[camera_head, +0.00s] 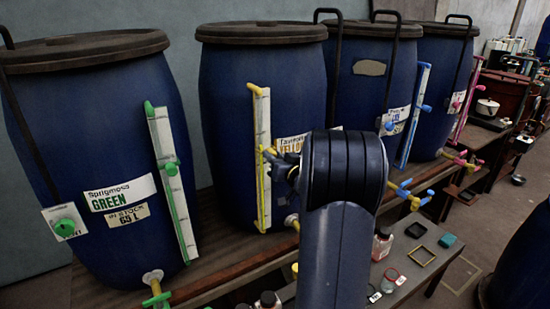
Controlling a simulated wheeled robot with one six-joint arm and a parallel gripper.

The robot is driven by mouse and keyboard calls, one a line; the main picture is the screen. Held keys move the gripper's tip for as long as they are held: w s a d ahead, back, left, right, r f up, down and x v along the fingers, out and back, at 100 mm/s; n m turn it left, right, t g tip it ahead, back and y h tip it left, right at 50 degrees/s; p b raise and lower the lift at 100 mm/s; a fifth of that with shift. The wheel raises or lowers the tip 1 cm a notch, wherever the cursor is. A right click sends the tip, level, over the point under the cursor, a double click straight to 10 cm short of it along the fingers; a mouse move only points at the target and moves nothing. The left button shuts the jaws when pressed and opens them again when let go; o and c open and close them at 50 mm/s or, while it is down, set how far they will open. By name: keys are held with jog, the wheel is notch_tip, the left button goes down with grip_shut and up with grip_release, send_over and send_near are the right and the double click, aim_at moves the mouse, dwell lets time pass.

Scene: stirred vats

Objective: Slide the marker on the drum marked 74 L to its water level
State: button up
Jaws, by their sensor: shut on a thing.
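Four blue drums stand in a row, each with a light scale strip on its front. I cannot read 74 L on any of them. My gripper (280,162) is at the scale strip (262,120) of the second drum (228,110), which has a partly hidden yellow label (288,146). It is shut on the yellow marker (268,152) there, about midway up the strip. My arm and gripper cover part of the marker and of the label. The water level in that drum's gauge is too small to tell.
The green-labelled drum (90,130) at left has a green marker (171,168) and a stock card of about 65 L. The blue-marked drum (370,85) and the pink-marked drum (440,90) stand to the right. A low bench (400,245) holds small bottles and trays.

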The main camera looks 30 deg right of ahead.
grip_shut()
jog(key=shift+r+p, duration=0.75)
jog(key=shift+r, duration=0.2)
jog(key=o, duration=0.7)
grip_release()
jog(key=shift+o, duration=0.2)
